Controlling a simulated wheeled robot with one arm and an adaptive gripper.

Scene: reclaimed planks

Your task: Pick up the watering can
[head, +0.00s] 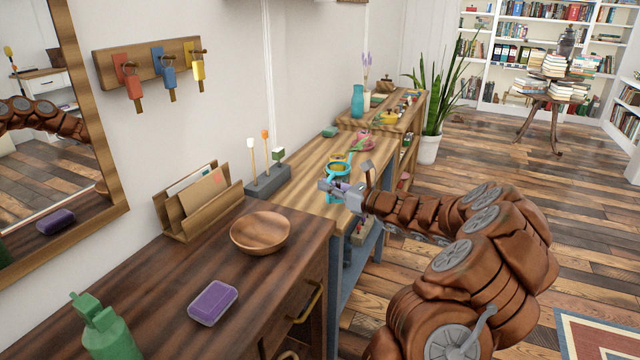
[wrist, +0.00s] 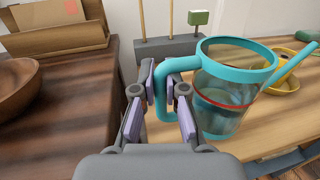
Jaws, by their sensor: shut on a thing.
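The watering can (wrist: 228,98) has a clear body, a teal rim, handle and spout, and a red band around its middle. In the head view the watering can (head: 338,167) is on the light wooden table, partly behind my gripper (head: 336,189). In the wrist view my gripper (wrist: 160,100) is shut on the teal handle at the can's left side. The can is upright, with its spout pointing right. I cannot tell whether its base touches the table.
A yellow dish (wrist: 282,84) sits behind the can. A grey holder with upright sticks (head: 268,181) stands to the left. The darker table in front carries a wooden bowl (head: 260,231), a purple box (head: 212,302), a letter rack (head: 200,202) and a green bottle (head: 105,330).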

